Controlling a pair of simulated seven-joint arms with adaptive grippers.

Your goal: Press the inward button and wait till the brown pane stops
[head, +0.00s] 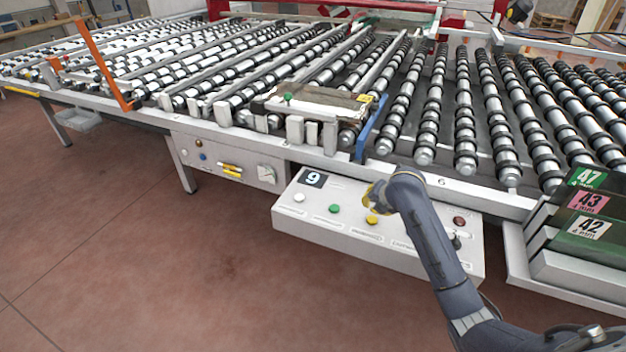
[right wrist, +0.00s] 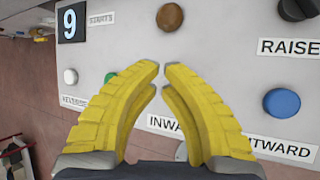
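The grey control box (head: 290,218) with a black 9 sign hangs below the conveyor's front edge. A yellow button (head: 372,219) shows on it just below my right gripper (head: 375,193). In the right wrist view the INWARD label (right wrist: 165,124) is partly covered by the yellow fingers (right wrist: 161,68), and its button is hidden. The fingers are brought together with a narrow gap at the tips, holding nothing. Contact with the box cannot be told. A brownish pane (head: 325,96) seems to lie on the rollers behind the box. My left gripper is not in view.
Nearby are a white button (right wrist: 70,76), a partly covered green button (right wrist: 110,77), a blue button (right wrist: 282,103) above OUTWARD and a brown button (right wrist: 170,17). Panes with number tags (head: 588,201) stand at the right. A second panel (head: 228,163) is at the left.

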